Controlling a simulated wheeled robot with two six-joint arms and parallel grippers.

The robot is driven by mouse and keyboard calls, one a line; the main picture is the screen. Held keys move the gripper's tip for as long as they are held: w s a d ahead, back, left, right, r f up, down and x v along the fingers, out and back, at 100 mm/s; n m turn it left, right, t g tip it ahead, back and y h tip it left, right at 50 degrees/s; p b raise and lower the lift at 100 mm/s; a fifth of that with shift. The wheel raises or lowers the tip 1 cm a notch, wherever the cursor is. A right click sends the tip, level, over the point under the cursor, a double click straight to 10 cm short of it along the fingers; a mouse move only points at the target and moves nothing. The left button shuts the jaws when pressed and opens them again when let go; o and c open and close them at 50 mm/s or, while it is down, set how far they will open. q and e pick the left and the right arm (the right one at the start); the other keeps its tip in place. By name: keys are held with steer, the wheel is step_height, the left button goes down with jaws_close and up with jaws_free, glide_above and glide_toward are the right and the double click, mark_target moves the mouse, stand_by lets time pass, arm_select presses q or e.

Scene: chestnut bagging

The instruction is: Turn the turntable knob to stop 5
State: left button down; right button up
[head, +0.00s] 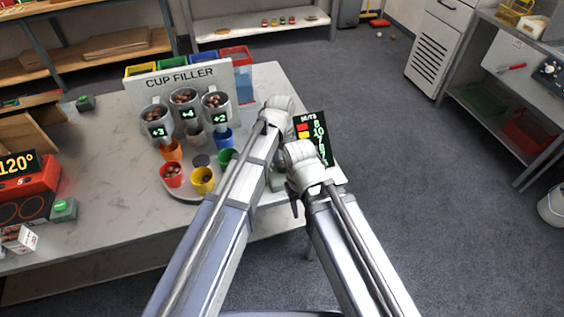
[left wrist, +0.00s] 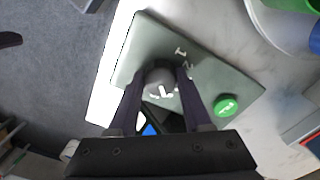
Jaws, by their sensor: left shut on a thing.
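The turntable knob (left wrist: 161,88) is a round grey knob with a white mark, on a grey-green control box (left wrist: 215,78). Numbers 1 and 2 show on the box beside it; other stops are hidden. In the left wrist view, my left gripper (left wrist: 158,76) is shut on the knob, one finger on each side. In the head view, my arms hide the knob and most of the box. The turntable (head: 186,193) carries red (head: 172,175), yellow (head: 203,180), orange (head: 171,150), blue (head: 222,138) and green (head: 226,158) cups.
A green button (left wrist: 227,105) sits on the box near the knob. A black display (head: 314,135) stands behind my right arm. The cup filler panel (head: 182,76) with three hoppers stands behind the turntable. A red scale (head: 35,185) is at the left.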

mark_target(281, 164)
arm_select(q)
steer(key=shift+c, duration=1.7)
jaws_free()
steer(key=shift+r, duration=0.1)
step_height(281, 164, up, 8)
steer(key=p, duration=0.8)
steer(key=shift+f, duration=0.2)
